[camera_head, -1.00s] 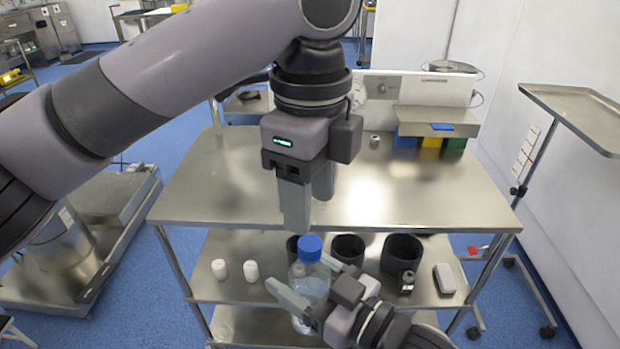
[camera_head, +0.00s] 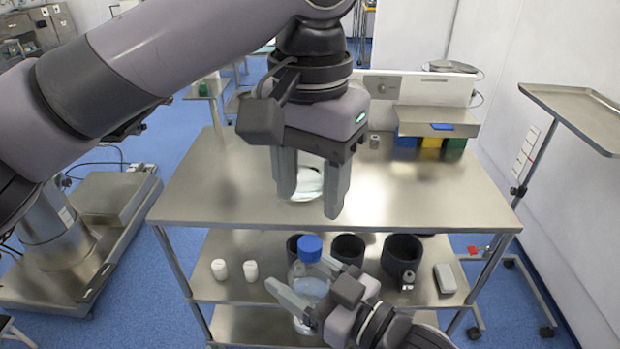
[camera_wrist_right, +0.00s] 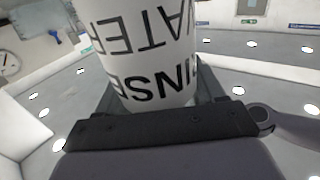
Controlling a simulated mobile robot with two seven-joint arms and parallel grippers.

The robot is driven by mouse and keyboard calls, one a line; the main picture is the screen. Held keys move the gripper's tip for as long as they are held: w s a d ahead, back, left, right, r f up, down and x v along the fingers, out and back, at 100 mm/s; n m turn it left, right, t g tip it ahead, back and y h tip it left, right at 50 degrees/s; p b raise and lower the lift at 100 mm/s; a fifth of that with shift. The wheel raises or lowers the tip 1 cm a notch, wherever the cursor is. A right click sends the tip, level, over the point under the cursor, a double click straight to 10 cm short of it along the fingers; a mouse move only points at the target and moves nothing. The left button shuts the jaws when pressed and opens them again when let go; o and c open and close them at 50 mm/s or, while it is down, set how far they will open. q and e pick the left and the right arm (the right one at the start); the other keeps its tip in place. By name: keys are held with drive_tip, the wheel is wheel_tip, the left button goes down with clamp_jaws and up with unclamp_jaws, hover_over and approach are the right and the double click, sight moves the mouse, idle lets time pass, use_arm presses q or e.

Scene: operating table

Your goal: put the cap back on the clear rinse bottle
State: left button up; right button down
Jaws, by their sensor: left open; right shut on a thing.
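The clear rinse bottle (camera_head: 312,290) is upright at the front of the lower shelf area, with a blue cap (camera_head: 310,248) on its top. Whether the cap is fully seated cannot be told. My right gripper (camera_head: 300,298) is shut around the bottle's body. In the right wrist view the bottle's white label (camera_wrist_right: 145,55) shows upside-down lettering between the fingers. My left gripper (camera_head: 311,200) is open above the tabletop, higher than the cap and apart from it. A clear round thing (camera_head: 306,184) shows between its fingers; whether they touch it cannot be told.
The steel tabletop (camera_head: 420,195) is mostly clear. The lower shelf (camera_head: 235,285) holds two white containers (camera_head: 234,269), several black cups (camera_head: 402,257), a small vial (camera_head: 407,281) and a white block (camera_head: 445,279). A rack with coloured bins (camera_head: 430,142) stands at the back.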

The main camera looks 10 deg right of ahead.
sight(309, 242)
use_arm(q)
drive_tip(key=shift+n, duration=0.7)
drive_tip(key=shift+f, duration=3.95)
